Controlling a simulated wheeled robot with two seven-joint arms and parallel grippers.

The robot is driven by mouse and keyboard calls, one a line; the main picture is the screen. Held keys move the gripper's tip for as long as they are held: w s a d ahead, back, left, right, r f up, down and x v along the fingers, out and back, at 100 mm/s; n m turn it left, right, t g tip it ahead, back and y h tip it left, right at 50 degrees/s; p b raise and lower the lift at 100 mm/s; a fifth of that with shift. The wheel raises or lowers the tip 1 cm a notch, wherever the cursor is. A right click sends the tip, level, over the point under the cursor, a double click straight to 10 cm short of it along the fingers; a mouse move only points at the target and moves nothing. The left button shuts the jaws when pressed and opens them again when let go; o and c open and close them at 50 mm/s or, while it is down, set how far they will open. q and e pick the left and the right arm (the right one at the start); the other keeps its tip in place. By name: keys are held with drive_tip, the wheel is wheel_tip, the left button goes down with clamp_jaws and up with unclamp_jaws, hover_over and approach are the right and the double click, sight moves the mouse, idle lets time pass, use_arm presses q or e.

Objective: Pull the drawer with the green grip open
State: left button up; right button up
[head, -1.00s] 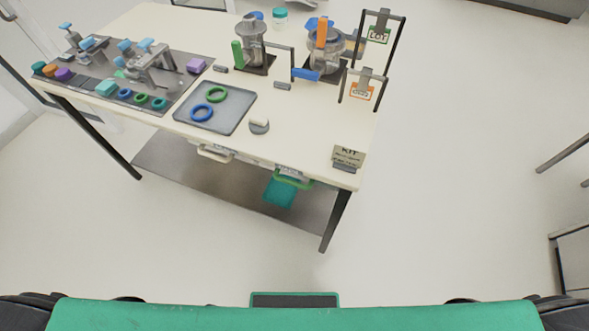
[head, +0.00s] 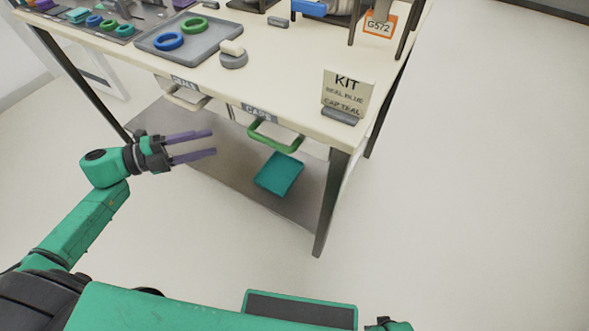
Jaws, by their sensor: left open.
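The drawer with the green grip (head: 275,136) is under the front edge of the table, at its right part, below a label that seems to read CAPS. It looks shut. A second drawer with a pale grip (head: 187,97) is to its left. My left gripper (head: 214,143) is open and empty, with its two purple fingers pointing right toward the green grip. It is in front of the table, left of the green grip and apart from it. At the bottom edge a small green and black part of my right arm shows; my right gripper does not show.
A teal bin (head: 279,174) lies on the lower shelf (head: 224,165) below the green grip. The table (head: 290,85) carries a grey tray (head: 200,46) with a blue and a green ring, and a KIT sign (head: 346,93). A dark table leg (head: 331,205) stands right of the drawer. The floor to the right is clear.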

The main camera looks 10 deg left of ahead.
sight(270, 140)
use_arm(q)
drive_tip(key=w+d, duration=0.1)
drive_tip(key=d, duration=0.4)
drive_tip(key=w+d+f+m+g, duration=0.1)
drive_tip(key=d, duration=0.4)
drive_tip(key=w+d+m+g, duration=0.1)
drive_tip(key=d, duration=0.4)
drive_tip(key=shift+w+d+f+h, duration=0.15)
drive_tip(key=shift+w+h, duration=0.25)
clamp_jaws()
idle(0.5)
